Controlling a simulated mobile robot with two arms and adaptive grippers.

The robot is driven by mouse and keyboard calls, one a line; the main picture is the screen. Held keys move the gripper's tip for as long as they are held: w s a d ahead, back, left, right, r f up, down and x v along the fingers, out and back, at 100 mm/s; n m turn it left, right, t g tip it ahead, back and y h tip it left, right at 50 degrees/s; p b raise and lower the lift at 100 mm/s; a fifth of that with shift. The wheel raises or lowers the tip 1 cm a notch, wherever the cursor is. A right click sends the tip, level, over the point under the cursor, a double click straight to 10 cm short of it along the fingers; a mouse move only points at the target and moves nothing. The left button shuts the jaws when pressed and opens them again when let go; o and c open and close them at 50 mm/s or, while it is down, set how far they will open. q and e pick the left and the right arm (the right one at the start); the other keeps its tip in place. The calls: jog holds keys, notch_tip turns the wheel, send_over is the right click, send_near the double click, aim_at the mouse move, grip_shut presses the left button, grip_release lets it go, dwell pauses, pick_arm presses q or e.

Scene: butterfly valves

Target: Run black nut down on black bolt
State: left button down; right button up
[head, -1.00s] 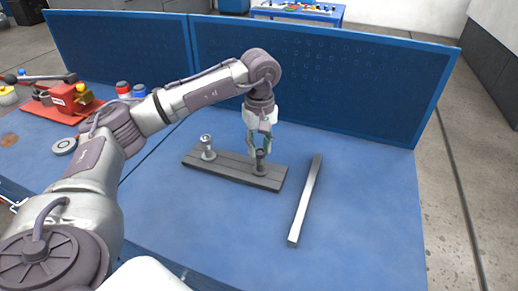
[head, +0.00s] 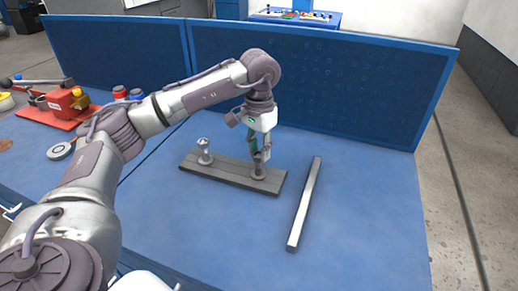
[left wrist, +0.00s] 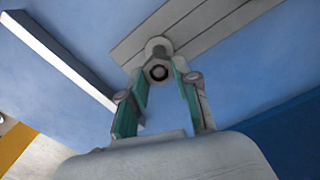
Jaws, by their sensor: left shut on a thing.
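A dark grey plate (head: 230,175) lies on the blue table and bears two upright bolts. The black bolt (left wrist: 158,72) stands near its right end, seen end-on in the left wrist view. The black nut (left wrist: 158,62) is a hexagonal ring around the bolt and looks grey in this light. My left gripper (head: 259,161) points straight down over this bolt. My right gripper is not in view.
A silver bolt (head: 204,152) stands at the plate's left end. A long metal bar (head: 304,205) lies to the right of the plate. A blue perforated panel (head: 320,85) closes the back. A red tool (head: 68,102) sits at far left. The front right is clear.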

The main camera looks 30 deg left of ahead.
pick_arm(q)
jog(key=c, duration=1.1)
grip_release()
jog(key=n, duration=0.6)
jog(key=shift+a+p, duration=0.1)
jog(key=shift+p, duration=0.25)
jog(key=n, duration=0.6)
jog(key=shift+s+n+p, duration=0.15)
jog(key=shift+n+p, duration=0.15)
jog(key=shift+n, duration=0.1)
jog(key=n, duration=0.6)
jog(key=shift+p, duration=0.4)
jog(key=n, duration=0.5)
jog(key=shift+s+a, duration=0.1)
jog(key=shift+c, duration=0.2)
